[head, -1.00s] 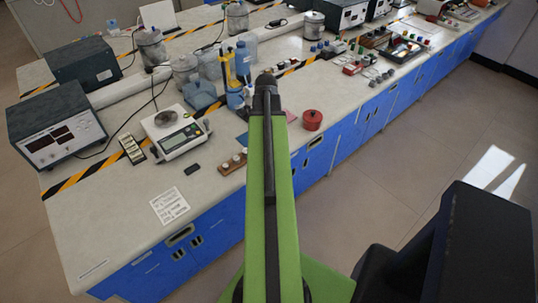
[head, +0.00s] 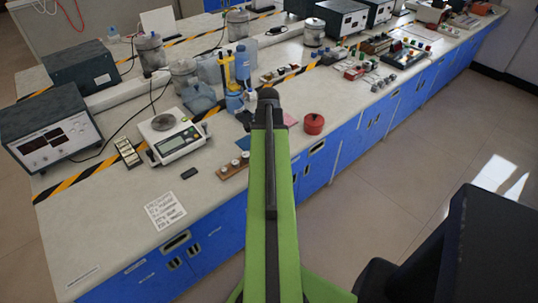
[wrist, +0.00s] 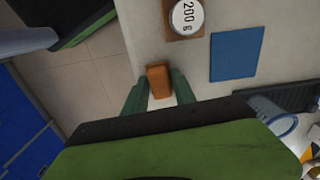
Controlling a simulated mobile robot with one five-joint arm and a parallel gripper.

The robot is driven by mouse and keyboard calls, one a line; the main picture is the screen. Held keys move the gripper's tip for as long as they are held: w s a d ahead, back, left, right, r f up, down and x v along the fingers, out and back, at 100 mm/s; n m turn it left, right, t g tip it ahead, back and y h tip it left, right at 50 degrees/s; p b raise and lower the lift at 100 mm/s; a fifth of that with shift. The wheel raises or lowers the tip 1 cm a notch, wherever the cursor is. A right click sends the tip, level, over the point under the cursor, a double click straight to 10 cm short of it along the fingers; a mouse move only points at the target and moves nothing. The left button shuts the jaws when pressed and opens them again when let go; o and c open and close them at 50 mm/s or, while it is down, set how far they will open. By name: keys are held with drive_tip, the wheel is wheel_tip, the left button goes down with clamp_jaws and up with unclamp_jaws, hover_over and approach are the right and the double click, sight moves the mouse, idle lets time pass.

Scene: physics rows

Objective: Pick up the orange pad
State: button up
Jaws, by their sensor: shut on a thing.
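The orange pad (wrist: 158,80) is a small orange-brown block in the wrist view, between the two green fingers of my gripper (wrist: 159,86). My gripper is shut on it. Its near end is partly hidden by the gripper body. I cannot tell whether the pad is clear of the bench top. In the head view my arm hides the gripper tips and the pad.
A blue pad (wrist: 237,54) and a 200 g weight (wrist: 187,17) on a wooden holder lie close by. The head view shows a red pot (head: 313,124), a balance (head: 180,141) and a wooden weight holder (head: 233,167). The bench's front edge drops to blue cabinets (head: 213,228).

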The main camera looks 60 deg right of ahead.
drive_tip(key=shift+r, duration=0.1)
clamp_jaws()
drive_tip(key=r+p, duration=0.2)
drive_tip(key=s+r+p, duration=0.1)
drive_tip(key=r+p, duration=0.2)
drive_tip(key=shift+r, duration=0.15)
drive_tip(key=s+d+r+p, duration=0.2)
drive_tip(key=s+r+p, duration=0.3)
drive_tip(key=s, duration=0.5)
drive_tip(key=shift+s+r+p, duration=0.25)
drive_tip(key=shift+p, duration=0.25)
drive_tip(key=o, duration=0.6)
unclamp_jaws()
drive_tip(key=shift+c, duration=0.2)
clamp_jaws()
drive_tip(key=shift+w, duration=0.1)
